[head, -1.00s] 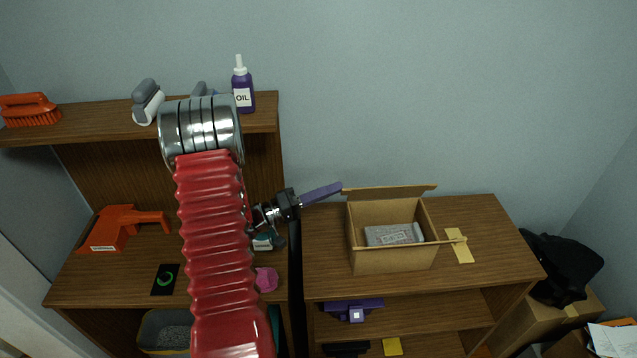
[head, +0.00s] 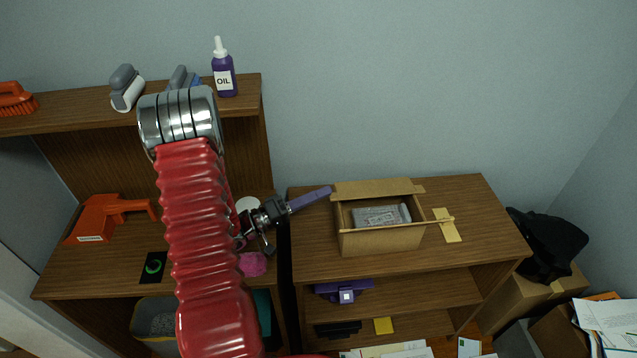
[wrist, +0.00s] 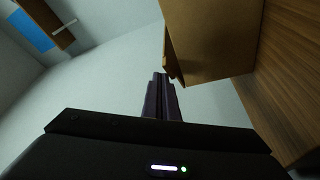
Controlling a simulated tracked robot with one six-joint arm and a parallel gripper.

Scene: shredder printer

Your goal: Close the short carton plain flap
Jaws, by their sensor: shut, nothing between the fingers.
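The open carton (head: 380,240) stands on the right cabinet top with a grey printed packet (head: 381,216) inside. Its far flap (head: 378,188) stands raised along the back edge, with its broad face showing. I cannot tell which flap is the plain one. My gripper (head: 328,190) has slim purple fingers, shut and empty, with tips at the left end of the far flap; contact is unclear. In the wrist view the fingers (wrist: 161,85) point past the brown carton (wrist: 215,40).
A yellow strip (head: 448,226) lies right of the carton on the cabinet top (head: 480,230). The left shelf holds a purple oil bottle (head: 223,72) and an orange brush (head: 14,99). A dark gap separates the two cabinets. The cabinet top's right side is mostly clear.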

